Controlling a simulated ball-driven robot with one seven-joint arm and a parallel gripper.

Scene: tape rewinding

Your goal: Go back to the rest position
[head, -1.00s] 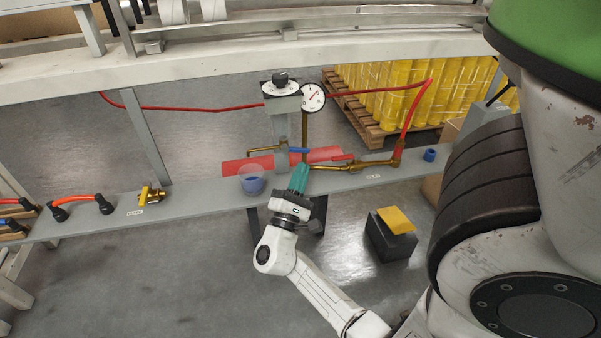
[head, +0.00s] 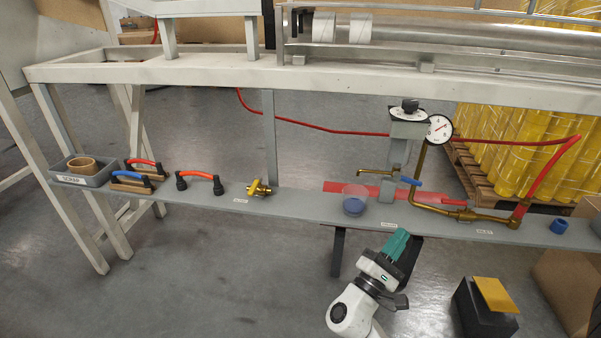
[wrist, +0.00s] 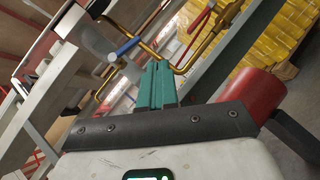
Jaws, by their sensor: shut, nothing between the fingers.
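My gripper (head: 397,242) has green fingers and is shut and empty. In the wrist view the closed green fingers (wrist: 155,84) point up toward the blue-handled valve (wrist: 128,46) and brass pipes. No rest position is marked in view.
A gauge (head: 438,129) on a post, red hose and brass pipe (head: 450,212) rise behind my gripper. A grey tray (head: 85,172), handles and a brass valve (head: 259,188) line the shelf's left. A black box (head: 487,318) stands at lower right.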

